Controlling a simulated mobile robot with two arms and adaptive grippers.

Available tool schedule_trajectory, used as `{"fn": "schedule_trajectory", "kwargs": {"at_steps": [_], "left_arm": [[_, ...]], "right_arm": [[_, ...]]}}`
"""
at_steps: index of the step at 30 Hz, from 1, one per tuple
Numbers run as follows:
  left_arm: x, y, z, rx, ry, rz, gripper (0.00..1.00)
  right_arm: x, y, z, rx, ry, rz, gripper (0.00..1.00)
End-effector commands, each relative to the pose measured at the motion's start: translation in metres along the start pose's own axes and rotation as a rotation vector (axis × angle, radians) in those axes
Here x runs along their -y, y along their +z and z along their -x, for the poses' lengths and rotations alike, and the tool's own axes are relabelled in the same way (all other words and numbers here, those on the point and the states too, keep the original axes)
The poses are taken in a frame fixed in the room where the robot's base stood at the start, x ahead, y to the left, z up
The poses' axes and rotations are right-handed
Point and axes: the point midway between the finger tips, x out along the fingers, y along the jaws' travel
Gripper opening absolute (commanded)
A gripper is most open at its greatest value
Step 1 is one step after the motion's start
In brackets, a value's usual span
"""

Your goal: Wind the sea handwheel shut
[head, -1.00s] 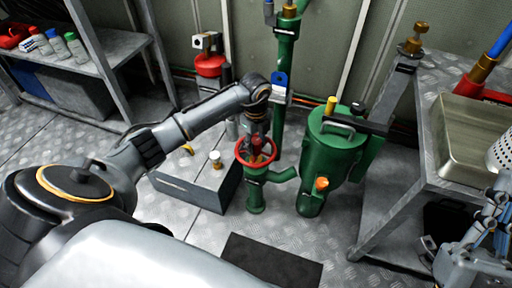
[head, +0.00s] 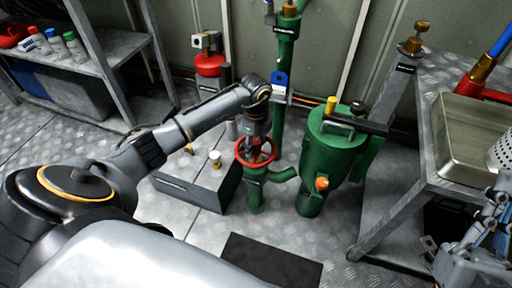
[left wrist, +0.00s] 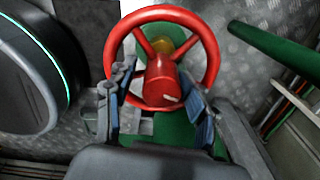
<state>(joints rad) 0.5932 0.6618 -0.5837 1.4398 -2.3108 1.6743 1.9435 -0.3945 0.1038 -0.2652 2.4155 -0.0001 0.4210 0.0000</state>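The red handwheel (head: 269,152) sits on top of a green valve body (head: 256,190) low in the middle of the head view. In the left wrist view the wheel's rim (left wrist: 208,50), spokes and red hub show close up. My left gripper (head: 256,148) reaches down over the wheel. In the left wrist view its two fingers (left wrist: 160,98) stand apart on either side of the hub, at the near side of the rim. The right finger is very near the hub; contact cannot be told. My right gripper (head: 465,235) is partly in view at the lower right, away from the valve.
A green strainer pot (head: 333,155) stands right of the valve. A grey box (head: 195,190) with a small capped fitting is on the left. A green pipe (head: 285,75) rises behind. A metal bench (head: 440,165) is at right. A dark mat (head: 270,262) lies in front.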

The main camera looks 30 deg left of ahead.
Motion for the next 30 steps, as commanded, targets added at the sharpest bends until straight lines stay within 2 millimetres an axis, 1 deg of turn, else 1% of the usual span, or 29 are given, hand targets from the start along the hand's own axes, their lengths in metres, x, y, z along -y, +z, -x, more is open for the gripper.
{"fn": "schedule_trajectory", "kwargs": {"at_steps": [3,20,21,30], "left_arm": [[-0.0005,0.0001,-0.0011,0.000,0.001,0.183,0.52],[0.0012,-0.0005,0.0001,-0.005,-0.003,1.068,0.52],[0.0015,-0.0029,-0.0004,-0.010,-0.001,1.114,0.52],[0.0022,-0.0034,0.0002,-0.014,-0.001,1.338,0.52]], "right_arm": [[0.0000,0.0001,0.0001,0.000,0.000,0.000,0.00],[0.0000,0.0000,0.0000,0.000,0.000,0.000,0.00],[0.0000,0.0001,0.0001,0.000,0.000,0.000,0.00],[0.0000,0.0000,0.0000,0.000,0.000,0.000,0.00]]}}
